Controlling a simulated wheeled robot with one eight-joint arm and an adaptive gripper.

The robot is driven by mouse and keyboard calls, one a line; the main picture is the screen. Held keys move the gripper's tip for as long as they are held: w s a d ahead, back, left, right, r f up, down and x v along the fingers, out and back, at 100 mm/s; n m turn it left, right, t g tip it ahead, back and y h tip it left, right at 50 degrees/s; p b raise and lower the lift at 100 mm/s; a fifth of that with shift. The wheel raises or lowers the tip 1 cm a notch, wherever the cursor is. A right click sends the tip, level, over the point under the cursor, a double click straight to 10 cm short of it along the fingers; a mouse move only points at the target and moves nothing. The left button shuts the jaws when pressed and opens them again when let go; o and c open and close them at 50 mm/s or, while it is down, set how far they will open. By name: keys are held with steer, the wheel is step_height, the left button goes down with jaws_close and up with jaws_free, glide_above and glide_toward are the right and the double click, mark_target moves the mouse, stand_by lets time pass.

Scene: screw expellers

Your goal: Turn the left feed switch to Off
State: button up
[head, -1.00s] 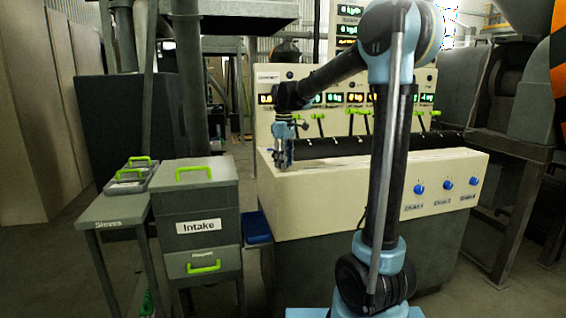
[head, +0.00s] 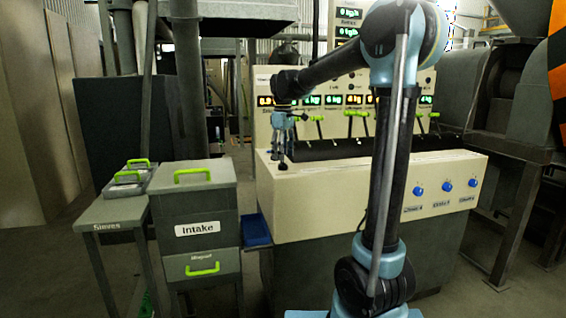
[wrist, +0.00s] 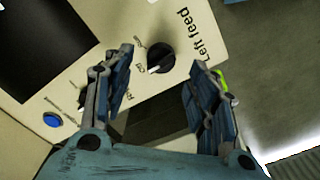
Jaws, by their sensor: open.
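The left feed switch (wrist: 161,57) is a black round knob on the cream panel in the wrist view, beside the printed words "Left feed". A white mark on it points toward the lower left of that picture; the small position labels around it are hard to read. My gripper (wrist: 162,72) is open, its two blue-grey fingers on either side of the knob in the picture. I cannot tell whether they touch it. In the head view my gripper (head: 281,155) points down over the left end of the cream machine (head: 330,190), and the switch is hidden there.
A blue button (wrist: 53,120) lies on the panel at lower left in the wrist view. Several blue knobs (head: 447,185) sit on the machine's front. Green-handled levers (head: 319,122) stand behind my gripper. The Intake cabinet (head: 195,205) stands left of the machine.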

step_height(320, 180, up, 8)
steer(key=shift+f, duration=0.15)
stand_by(0.4)
steer(key=s+d+f+m+t, duration=0.1)
steer(key=s+d+f+m, duration=0.3)
steer(key=s+d+f, duration=0.65)
steer(key=s+d+f+m+t, duration=0.1)
steer(key=s+d+f+m, duration=0.55)
steer(key=s, duration=0.65)
steer(key=s+d+f+m, duration=0.1)
steer(key=s+d+f, duration=0.3)
steer(key=s+f, duration=0.4)
step_height(320, 180, down, 4)
steer(key=shift+s+m, duration=0.15)
steer(key=shift+m, duration=0.2)
steer(key=shift+d, duration=0.1)
steer(key=shift+w+f, duration=0.2)
steer(key=shift+w, duration=0.25)
